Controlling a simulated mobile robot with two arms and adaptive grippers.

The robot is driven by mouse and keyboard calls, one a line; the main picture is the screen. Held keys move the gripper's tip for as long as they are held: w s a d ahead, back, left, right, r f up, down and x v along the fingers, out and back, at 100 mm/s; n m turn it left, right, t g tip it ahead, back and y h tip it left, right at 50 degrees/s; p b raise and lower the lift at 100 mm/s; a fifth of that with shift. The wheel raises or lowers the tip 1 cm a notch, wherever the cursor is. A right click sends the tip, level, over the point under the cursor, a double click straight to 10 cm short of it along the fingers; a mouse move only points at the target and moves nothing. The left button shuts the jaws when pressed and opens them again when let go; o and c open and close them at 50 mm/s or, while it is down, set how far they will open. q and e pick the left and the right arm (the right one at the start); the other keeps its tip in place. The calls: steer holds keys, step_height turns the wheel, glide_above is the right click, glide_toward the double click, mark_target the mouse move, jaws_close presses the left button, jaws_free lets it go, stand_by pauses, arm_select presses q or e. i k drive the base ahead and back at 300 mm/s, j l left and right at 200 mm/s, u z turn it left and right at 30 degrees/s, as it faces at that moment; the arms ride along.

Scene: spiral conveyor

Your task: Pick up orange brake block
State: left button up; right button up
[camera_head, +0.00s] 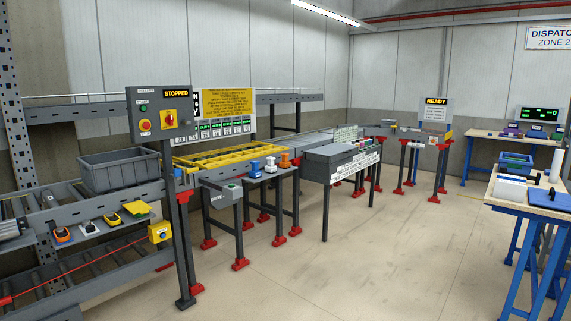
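A small orange block-shaped object (285,160) stands on a small dark shelf beside the yellow-framed conveyor section, near the middle of the head view. It looks like the orange brake block, but it is too small to be sure. Neither of my grippers shows in the view.
A grey crate (119,172) sits on the roller conveyor at left, beside a "STOPPED" control panel (161,112). Handheld devices lie on the lower ledge. A grey cabinet (342,162) stands right of the shelf. A workbench (515,203) is at right. The floor (330,270) in front is clear.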

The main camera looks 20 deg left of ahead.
mark_target(284, 164)
steer(key=i+j+u, duration=0.3)
steer(key=i, duration=0.3)
steer(key=i+j+u, duration=0.35)
steer(key=i, duration=0.3)
steer(key=i+u, duration=0.3)
steer(key=i, duration=0.4)
steer(key=i+z, duration=0.15)
steer(key=i, duration=0.35)
steer(key=i+j+z, duration=0.15)
steer(key=i, duration=0.35)
steer(key=i+z, duration=0.1)
steer(key=i, duration=0.35)
steer(key=i+j+z, duration=0.15)
steer(key=i, duration=0.35)
steer(key=i+l, duration=0.15)
steer(key=i, duration=0.25)
steer(key=i+l, duration=0.1)
steer(key=i, duration=0.25)
steer(key=i+l+u, duration=0.1)
steer(key=i, duration=0.3)
